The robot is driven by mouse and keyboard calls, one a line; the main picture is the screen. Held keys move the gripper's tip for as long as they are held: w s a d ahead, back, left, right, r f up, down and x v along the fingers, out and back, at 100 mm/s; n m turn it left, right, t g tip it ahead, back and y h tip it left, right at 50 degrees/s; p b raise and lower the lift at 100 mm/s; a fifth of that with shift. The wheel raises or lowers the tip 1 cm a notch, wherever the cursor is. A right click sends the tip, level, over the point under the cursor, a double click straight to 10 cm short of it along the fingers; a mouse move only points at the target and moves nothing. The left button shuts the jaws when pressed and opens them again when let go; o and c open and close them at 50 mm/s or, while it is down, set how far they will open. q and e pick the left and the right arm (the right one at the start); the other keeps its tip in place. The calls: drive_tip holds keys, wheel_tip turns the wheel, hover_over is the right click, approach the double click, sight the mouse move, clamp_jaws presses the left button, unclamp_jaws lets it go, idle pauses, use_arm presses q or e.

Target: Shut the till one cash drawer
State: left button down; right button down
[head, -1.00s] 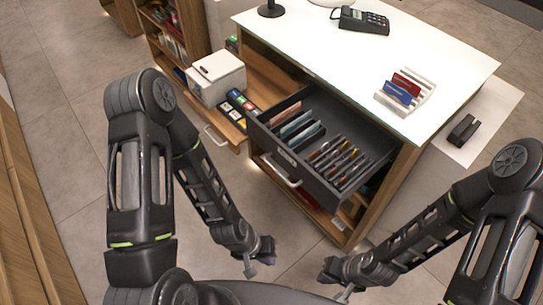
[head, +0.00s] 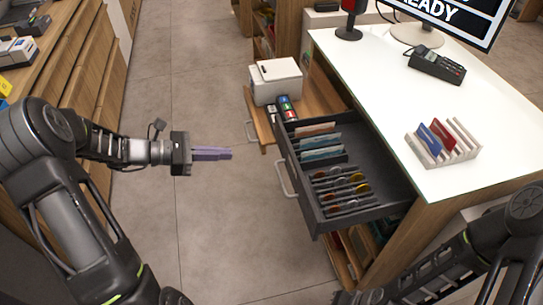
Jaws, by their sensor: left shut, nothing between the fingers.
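The till one cash drawer (head: 308,203) is a dark grey drawer pulled out of the white-topped counter (head: 388,110). It holds banknotes at the back left and coins in slots at the front. A pale handle (head: 285,178) is on a front below its left face. My left gripper (head: 230,154) is shut and empty, to the left of the drawer front with a clear gap, its fingers pointing right toward it. My right arm (head: 440,268) shows at the lower right; its gripper's fingers are cut off by the bottom edge.
A white printer (head: 275,81) stands on a lower wooden shelf behind the drawer. A card terminal (head: 437,66), a card rack (head: 443,143) and a monitor (head: 455,20) are on the counter. Wooden cabinets (head: 75,70) line the left. The floor (head: 215,90) between is clear.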

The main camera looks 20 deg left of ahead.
sight(354, 146)
use_arm(q)
drive_tip(key=shift+s+d, duration=0.1)
idle(0.3)
drive_tip(key=x, duration=0.4)
drive_tip(key=r+p+x, duration=0.1)
drive_tip(key=x, duration=0.4)
drive_tip(key=p+x, duration=0.1)
drive_tip(key=x, duration=0.4)
drive_tip(key=shift+d+r, duration=0.15)
drive_tip(key=shift+d, duration=0.05)
drive_tip(key=w+d+b, duration=0.2)
drive_tip(key=w+d, duration=0.2)
drive_tip(key=d, duration=0.3)
drive_tip(key=w+d+b, duration=0.1)
drive_tip(key=w+d, duration=0.3)
drive_tip(key=d, duration=0.2)
drive_tip(key=w+d+b, duration=0.2)
drive_tip(key=w+d, duration=0.3)
drive_tip(key=d, duration=0.2)
drive_tip(key=shift+d+b, duration=0.3)
drive_tip(key=shift+d, duration=0.05)
drive_tip(key=shift+r, duration=0.25)
drive_tip(key=shift+d, duration=0.1)
